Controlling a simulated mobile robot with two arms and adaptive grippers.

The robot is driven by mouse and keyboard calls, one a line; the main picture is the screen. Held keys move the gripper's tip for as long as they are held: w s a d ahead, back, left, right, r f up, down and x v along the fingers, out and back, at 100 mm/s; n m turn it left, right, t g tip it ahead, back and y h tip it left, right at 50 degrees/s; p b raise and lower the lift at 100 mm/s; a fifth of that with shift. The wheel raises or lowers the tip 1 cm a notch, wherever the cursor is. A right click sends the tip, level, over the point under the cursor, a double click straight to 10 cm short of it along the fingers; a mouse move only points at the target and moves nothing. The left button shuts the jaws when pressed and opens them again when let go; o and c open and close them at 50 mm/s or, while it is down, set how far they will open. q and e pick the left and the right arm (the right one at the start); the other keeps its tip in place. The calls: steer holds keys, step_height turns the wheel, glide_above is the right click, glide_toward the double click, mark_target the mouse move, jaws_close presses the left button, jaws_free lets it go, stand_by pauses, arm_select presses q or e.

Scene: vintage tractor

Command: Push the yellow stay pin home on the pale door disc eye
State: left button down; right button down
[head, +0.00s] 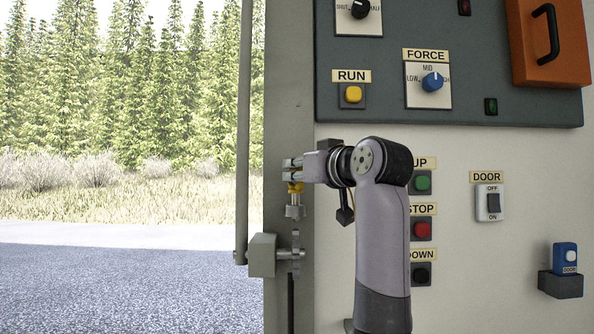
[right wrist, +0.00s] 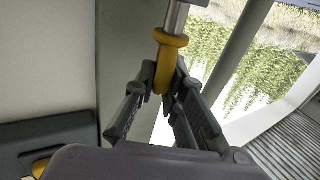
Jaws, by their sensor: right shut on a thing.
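The yellow stay pin (head: 295,188) has a yellow head and a pale metal lower part, and stands upright at the left edge of the machine panel. My right gripper (head: 292,164) is shut on its yellow head. In the right wrist view the yellow head (right wrist: 166,66) sits between the fingers (right wrist: 162,90), with a silver shank (right wrist: 176,18) running out of the picture. Below the pin, apart from it in the head view, a pale scalloped disc (head: 296,256) sits beside a grey block (head: 262,255). Its eye cannot be made out. My left gripper is not in view.
A vertical rod (head: 243,130) rises left of the grey post (head: 275,100). The green UP button (head: 422,183), red STOP button (head: 422,229) and DOOR switch (head: 490,203) are right of my arm. Open outdoor space lies at the left.

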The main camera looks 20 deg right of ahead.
steer(key=shift+f+b, duration=0.7)
steer(key=shift+f, duration=0.3)
steer(key=c, duration=1.6)
jaws_free()
steer(key=shift+s, duration=0.1)
